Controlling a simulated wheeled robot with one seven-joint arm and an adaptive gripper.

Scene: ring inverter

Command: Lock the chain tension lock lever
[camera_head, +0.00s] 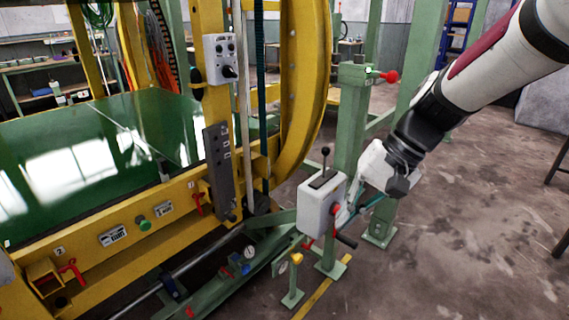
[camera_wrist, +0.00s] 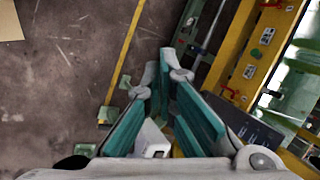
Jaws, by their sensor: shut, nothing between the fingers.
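My gripper (camera_head: 346,211) is beside the right side of a white control box (camera_head: 318,208) on a green post. I cannot tell whether its fingers touch the box. In the wrist view the teal-padded fingers (camera_wrist: 159,80) come together at their tips and hold nothing. A white part (camera_wrist: 152,138) shows beyond the fingers. The box carries an upright black-knobbed lever (camera_head: 325,160) on top, a red knob (camera_head: 336,209) and a black handle (camera_head: 345,240) on its side. A red-knobbed lever (camera_head: 388,76) sticks out from the green post. No label shows which lever is the chain tension lock.
The yellow machine frame (camera_head: 130,235) with its green panel (camera_head: 120,140) fills the left. A yellow-knobbed green stand (camera_head: 294,280) is on the floor by the box. A grey switch box (camera_head: 220,59) hangs above. Open floor (camera_head: 450,230) lies to the right.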

